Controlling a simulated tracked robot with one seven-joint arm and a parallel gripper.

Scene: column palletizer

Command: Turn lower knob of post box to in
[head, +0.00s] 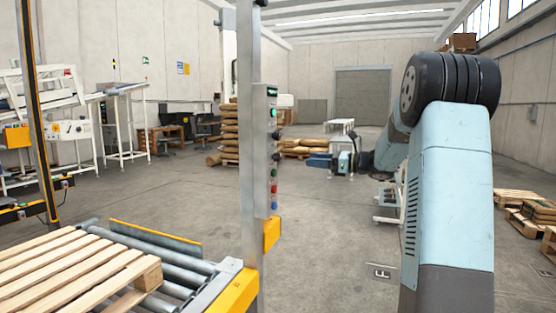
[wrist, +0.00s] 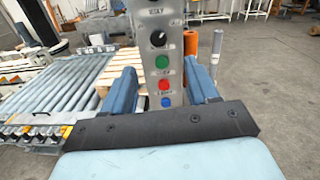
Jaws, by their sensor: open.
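The post box (head: 263,150) is a grey control panel on the upright metal post. Its lower knob (head: 276,157) is black and sits above a green button, a red button and a blue button. In the wrist view the lower knob (wrist: 158,38) shows a pale mark, but I cannot tell which setting it points to. My gripper (head: 318,160) is open and empty, to the right of the panel and apart from it in the head view. In the wrist view its blue fingers (wrist: 162,80) stand either side of the panel's button column, below the knob.
A wooden pallet (head: 70,262) lies on the roller conveyor (head: 175,262) at left. An orange bracket (head: 271,234) is on the post below the panel. Stacked sacks (head: 230,135) stand behind. The floor right of the post is mostly open.

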